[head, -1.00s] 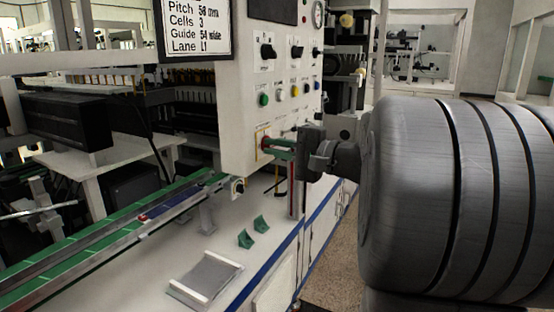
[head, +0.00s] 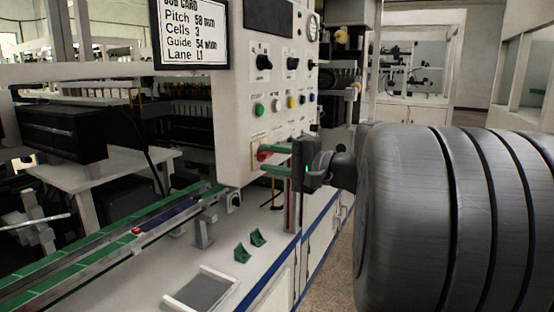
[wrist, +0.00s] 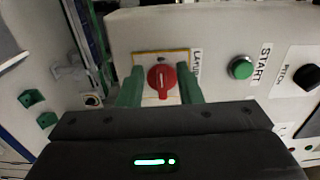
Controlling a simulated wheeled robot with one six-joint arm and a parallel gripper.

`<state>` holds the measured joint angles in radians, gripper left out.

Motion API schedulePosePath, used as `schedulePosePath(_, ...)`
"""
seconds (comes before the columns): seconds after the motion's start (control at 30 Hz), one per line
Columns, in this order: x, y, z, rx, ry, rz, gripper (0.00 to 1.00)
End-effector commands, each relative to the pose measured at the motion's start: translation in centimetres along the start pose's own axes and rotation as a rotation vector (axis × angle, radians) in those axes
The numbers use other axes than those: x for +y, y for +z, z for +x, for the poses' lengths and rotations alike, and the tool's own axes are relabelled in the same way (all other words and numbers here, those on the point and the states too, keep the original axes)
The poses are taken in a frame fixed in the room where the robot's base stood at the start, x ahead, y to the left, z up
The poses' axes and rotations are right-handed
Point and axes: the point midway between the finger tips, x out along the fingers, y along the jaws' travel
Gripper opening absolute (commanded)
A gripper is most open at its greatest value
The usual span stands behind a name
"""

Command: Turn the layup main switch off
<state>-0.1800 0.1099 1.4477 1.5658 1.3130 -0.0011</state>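The layup main switch is a red rotary knob (wrist: 162,78) on a yellow-edged plate with a partly hidden "LAYUP" label in the wrist view. In the head view the red knob (head: 264,153) shows low on the white panel, partly covered by a finger. My gripper (wrist: 160,88) has green fingers, spread apart on either side of the knob, with visible gaps. In the head view my gripper (head: 268,160) reaches the panel from the right. Whether the fingertips touch the plate cannot be told.
The panel (head: 235,120) also carries a green START button (wrist: 241,68), black knobs (head: 264,62) and other coloured buttons. Below are a conveyor with green strips (head: 60,268), two green wedges (head: 250,245) and a shallow tray (head: 232,279) on the white bench.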

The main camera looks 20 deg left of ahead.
Motion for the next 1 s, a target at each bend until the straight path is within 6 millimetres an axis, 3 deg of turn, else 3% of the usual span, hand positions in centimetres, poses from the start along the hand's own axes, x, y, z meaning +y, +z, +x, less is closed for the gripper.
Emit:
schedulePosePath(0.37, -0.1, -0.1, -0.8, 0.001, -0.001, 0.0, 0.32)
schedulePosePath(1.0, -0.1, -0.1, -10.9, 0.004, -0.001, 0.001, 0.32)
